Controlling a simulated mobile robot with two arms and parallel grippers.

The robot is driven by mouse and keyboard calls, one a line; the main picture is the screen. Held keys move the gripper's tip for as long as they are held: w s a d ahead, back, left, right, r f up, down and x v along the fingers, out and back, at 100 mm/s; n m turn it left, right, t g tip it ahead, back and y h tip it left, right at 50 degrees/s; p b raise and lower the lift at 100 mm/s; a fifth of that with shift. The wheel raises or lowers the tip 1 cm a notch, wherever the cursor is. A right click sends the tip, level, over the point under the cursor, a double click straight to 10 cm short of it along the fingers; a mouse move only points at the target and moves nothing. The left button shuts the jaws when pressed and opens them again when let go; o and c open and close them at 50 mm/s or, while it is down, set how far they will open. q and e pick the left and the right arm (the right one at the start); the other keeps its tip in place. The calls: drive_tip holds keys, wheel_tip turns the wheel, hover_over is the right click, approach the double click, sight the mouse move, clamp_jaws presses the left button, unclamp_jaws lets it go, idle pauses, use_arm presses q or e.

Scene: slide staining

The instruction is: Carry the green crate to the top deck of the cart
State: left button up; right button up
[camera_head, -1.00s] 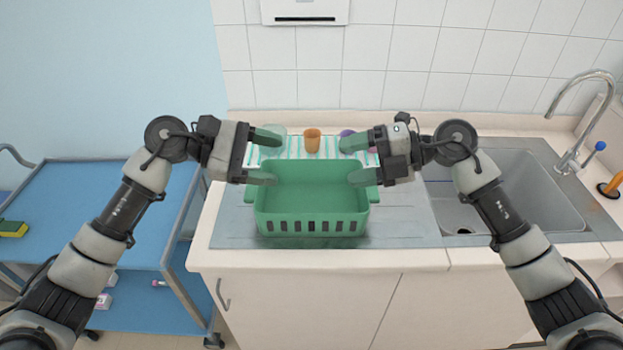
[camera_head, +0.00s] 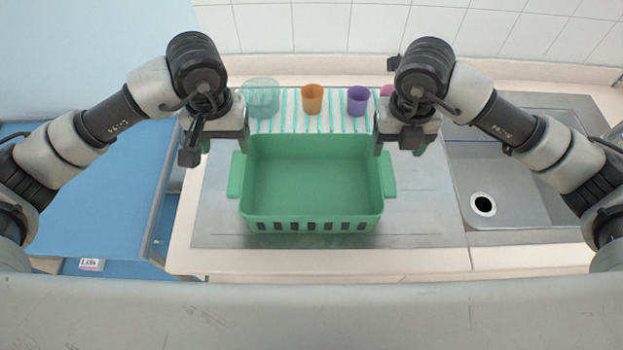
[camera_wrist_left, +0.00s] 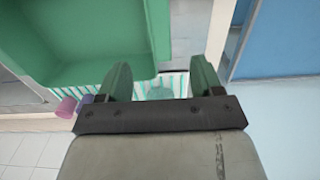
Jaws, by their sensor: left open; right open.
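The green crate (camera_head: 312,222) stands empty and upright on the steel drainboard, with a handle at each side. My left gripper (camera_head: 214,146) points down, open, by its left handle (camera_head: 236,175). In the left wrist view the crate (camera_wrist_left: 95,72) is at upper left, and its handle (camera_wrist_left: 158,25) lines up with the gap between the open fingers (camera_wrist_left: 161,72); I cannot tell whether they straddle it. My right gripper (camera_head: 405,146) is open by the right handle (camera_head: 388,175), its fingertips mostly hidden. The blue cart's top deck (camera_head: 85,195) is at left, its visible part bare.
A striped mat (camera_head: 335,124) behind the crate holds a clear beaker (camera_head: 261,98), an orange cup (camera_head: 312,98), a purple cup (camera_head: 357,99) and a partly hidden pink one (camera_head: 387,90). The sink (camera_head: 520,185) lies to the right. A small box (camera_head: 91,264) sits on the cart's lower deck.

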sight(237, 171)
use_arm(q)
wheel_tip(237, 171, down, 11)
drive_tip(key=shift+w+r, duration=0.1)
use_arm(e)
drive_tip(key=f, duration=1.1)
drive_tip(key=shift+w, duration=0.2)
use_arm(q)
drive_tip(key=shift+c, duration=0.5)
use_arm(e)
drive_tip(key=shift+r, duration=0.1)
drive_tip(key=shift+c, duration=0.4)
use_arm(q)
clamp_jaws()
use_arm(e)
clamp_jaws()
